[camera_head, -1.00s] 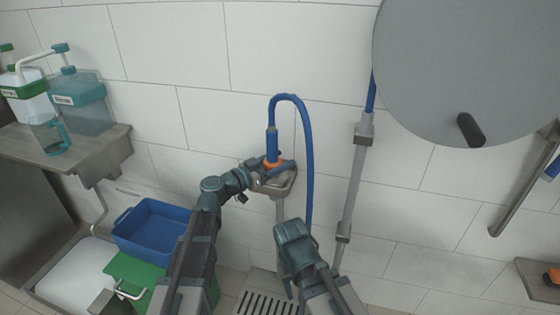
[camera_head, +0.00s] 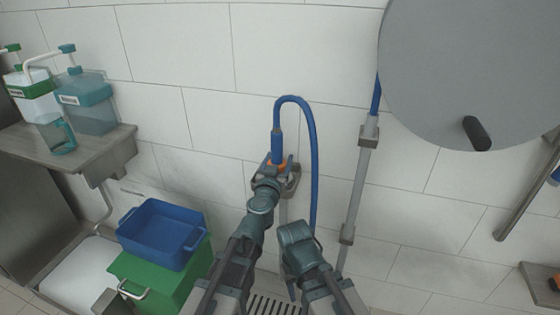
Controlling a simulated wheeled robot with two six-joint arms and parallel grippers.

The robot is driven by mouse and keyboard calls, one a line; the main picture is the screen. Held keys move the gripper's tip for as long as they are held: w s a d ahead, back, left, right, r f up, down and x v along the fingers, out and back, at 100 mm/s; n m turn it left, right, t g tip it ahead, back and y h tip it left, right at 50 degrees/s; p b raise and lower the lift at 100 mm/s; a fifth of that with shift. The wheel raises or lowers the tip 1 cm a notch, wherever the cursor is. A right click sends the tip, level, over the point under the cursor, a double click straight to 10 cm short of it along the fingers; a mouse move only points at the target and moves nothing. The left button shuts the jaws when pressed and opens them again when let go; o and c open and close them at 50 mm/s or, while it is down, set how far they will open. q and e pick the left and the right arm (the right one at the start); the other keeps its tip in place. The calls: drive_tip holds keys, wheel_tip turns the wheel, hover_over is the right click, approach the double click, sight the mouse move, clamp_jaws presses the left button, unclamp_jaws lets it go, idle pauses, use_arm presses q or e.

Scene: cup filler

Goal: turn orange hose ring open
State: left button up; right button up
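The orange hose ring (camera_head: 278,164) sits at the lower end of the upright blue hose nozzle (camera_head: 277,145), in a grey wall holder (camera_head: 292,181). My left gripper (camera_head: 274,169) is at the ring, in front of it, and hides part of the ring and holder. Its fingers are too small and covered to show whether they are closed on the ring. My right gripper (camera_head: 292,236) is lower and to the right, in front of the hanging blue hose (camera_head: 315,180), away from the ring. Its fingers cannot be made out.
A large grey hose reel (camera_head: 460,60) with a black knob is at the upper right. A grey pipe (camera_head: 354,195) runs down the wall. At the left are a shelf (camera_head: 110,150) with bottles and a cup, a blue tub (camera_head: 158,240) and a green crate (camera_head: 150,285).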

use_arm(q)
drive_tip(key=shift+a+n+y, duration=0.1)
drive_tip(key=shift+n+y, duration=0.3)
drive_tip(key=shift+y, duration=0.2)
idle(0.4)
drive_tip(key=o, duration=1.4)
drive_tip(key=shift+c, duration=0.2)
